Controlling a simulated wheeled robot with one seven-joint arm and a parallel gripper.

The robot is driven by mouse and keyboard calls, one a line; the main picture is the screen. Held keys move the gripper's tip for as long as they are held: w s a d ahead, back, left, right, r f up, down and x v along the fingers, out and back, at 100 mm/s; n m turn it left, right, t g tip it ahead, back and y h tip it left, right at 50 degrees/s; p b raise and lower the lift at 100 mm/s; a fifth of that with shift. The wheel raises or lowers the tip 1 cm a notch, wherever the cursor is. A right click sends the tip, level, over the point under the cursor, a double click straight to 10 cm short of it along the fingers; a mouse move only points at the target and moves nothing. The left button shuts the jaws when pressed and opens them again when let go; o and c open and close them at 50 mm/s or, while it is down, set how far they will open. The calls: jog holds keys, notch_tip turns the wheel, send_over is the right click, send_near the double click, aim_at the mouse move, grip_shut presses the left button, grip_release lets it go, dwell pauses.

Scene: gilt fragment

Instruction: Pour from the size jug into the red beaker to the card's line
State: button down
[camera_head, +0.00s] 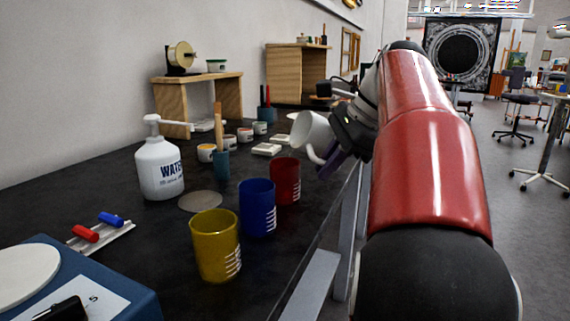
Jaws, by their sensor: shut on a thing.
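The white jug (309,131) is off the bench, tilted with its mouth toward the left, above and behind the red beaker. My gripper (331,160) is shut on the jug's handle side, partly hidden by my wrist. The red beaker (286,182) stands upright near the bench's front edge, with white marks on its side. I cannot see its contents or any stream from the jug. A white card (98,300) with dark print lies at the lower left, too cut off to read its line.
A blue beaker (257,208) and a yellow beaker (215,246) stand nearer than the red one. Several small tubs sit behind. The floor at right has free room.

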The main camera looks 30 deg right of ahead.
jog(key=shift+r+h, duration=0.2)
jog(key=shift+h, duration=0.2)
jog(key=shift+a+r+h+b, duration=0.2)
jog(key=shift+a+h+b, duration=0.2)
jog(key=shift+h, duration=0.1)
dwell(1.7)
jog(key=shift+d+r+h, duration=0.15)
jog(key=shift+d+h, duration=0.1)
jog(key=shift+h, duration=0.15)
dwell(0.5)
jog(key=shift+r+n+p, duration=0.1)
jog(key=shift+n+p, duration=0.2)
jog(key=shift+p, duration=0.1)
